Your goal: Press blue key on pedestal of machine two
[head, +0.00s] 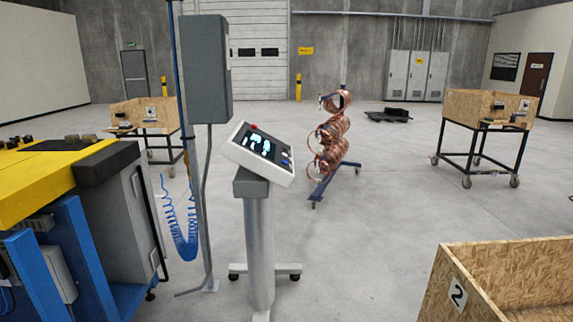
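A control pedestal (260,240) stands just left of the middle of the head view. Its white, tilted console (238,150) carries a dark screen (262,146) with bright cyan figures. A red button (253,126) sits at the console's top edge. A small blue key (285,162) shows at the right side of the panel, among other tiny keys that are hard to tell apart. No machine number is readable on the pedestal. Neither of my grippers is in view.
A yellow and blue machine (60,185) stands at the left. A grey box (208,70) on a post and a coiled blue hose (180,225) are beside the pedestal. Copper coils (330,140) stand behind it. A wooden crate marked 2 (480,250) is at the lower right. The floor between is clear.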

